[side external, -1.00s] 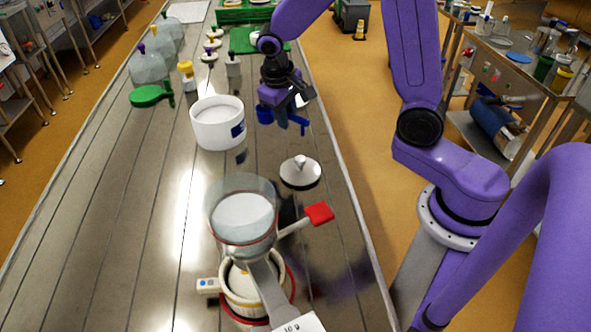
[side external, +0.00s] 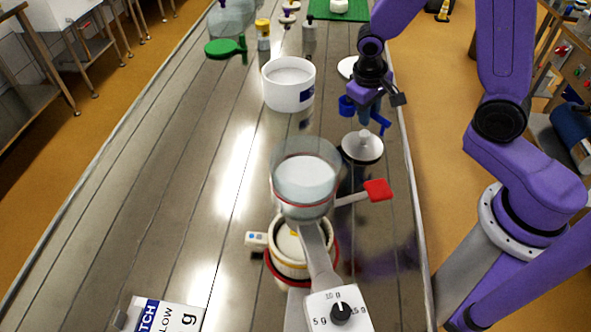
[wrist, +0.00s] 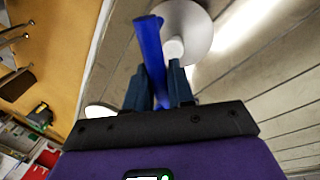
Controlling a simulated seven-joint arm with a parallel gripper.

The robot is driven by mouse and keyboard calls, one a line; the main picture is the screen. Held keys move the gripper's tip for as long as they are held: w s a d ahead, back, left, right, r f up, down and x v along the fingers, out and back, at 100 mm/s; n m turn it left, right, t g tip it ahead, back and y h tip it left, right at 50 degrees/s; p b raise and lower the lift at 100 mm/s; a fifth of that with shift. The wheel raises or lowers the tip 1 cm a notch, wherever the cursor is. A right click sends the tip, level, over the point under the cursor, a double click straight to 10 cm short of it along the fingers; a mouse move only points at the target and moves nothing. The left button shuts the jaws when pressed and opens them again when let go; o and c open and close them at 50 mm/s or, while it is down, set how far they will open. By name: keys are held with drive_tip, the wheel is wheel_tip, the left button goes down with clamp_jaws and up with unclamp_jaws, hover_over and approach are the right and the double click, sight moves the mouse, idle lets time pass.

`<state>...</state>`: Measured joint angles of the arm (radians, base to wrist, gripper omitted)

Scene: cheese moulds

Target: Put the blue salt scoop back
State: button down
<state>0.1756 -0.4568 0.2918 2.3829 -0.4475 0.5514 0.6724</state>
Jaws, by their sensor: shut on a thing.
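The blue salt scoop (side external: 347,106) is in my gripper (side external: 369,112), above the right side of the steel table. In the side view its bowl is left of the fingers and its handle slopes down to the right. In the wrist view its blue handle (wrist: 150,50) stands up from between the dark fingers (wrist: 160,88). My gripper is shut on it. A white tub (side external: 289,92) with a dark blue label stands to the left of the scoop. Part of the scoop is hidden by the fingers.
A white knobbed lid (side external: 352,152) is just nearer the camera than the scoop. A clear-walled vessel (side external: 306,178), a red-ended handle (side external: 377,190) and a dosing dial (side external: 339,309) stand in front.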

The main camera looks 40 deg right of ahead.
drive_tip(key=w+a+r+n+t, duration=0.1)
drive_tip(key=a+r+n, duration=0.15)
drive_tip(key=a, duration=0.65)
drive_tip(key=w+a+r+n, duration=0.2)
drive_tip(key=a+r, duration=0.2)
drive_tip(key=a, duration=0.5)
drive_tip(key=w+a+f, duration=0.2)
drive_tip(key=w+f, duration=0.1)
drive_tip(key=w+a+f, duration=0.1)
drive_tip(key=w+f, duration=0.1)
drive_tip(key=w, duration=0.2)
drive_tip(key=w+a+f, duration=0.2)
drive_tip(key=w+f, duration=0.1)
drive_tip(key=w, duration=0.1)
drive_tip(key=shift+w+a+f, duration=0.1)
drive_tip(key=shift+a+f, duration=0.25)
drive_tip(key=shift+w+a+f, duration=0.15)
drive_tip(key=shift+w+f, duration=0.2)
drive_tip(key=shift+f, duration=0.1)
drive_tip(key=shift+a+x, duration=0.2)
drive_tip(key=shift+x, duration=0.6)
drive_tip(key=shift+a+x, duration=0.15)
drive_tip(key=shift+x, duration=0.65)
drive_tip(key=shift+s+f, duration=0.1)
drive_tip(key=shift+f, duration=0.15)
drive_tip(key=c, duration=1)
unclamp_jaws()
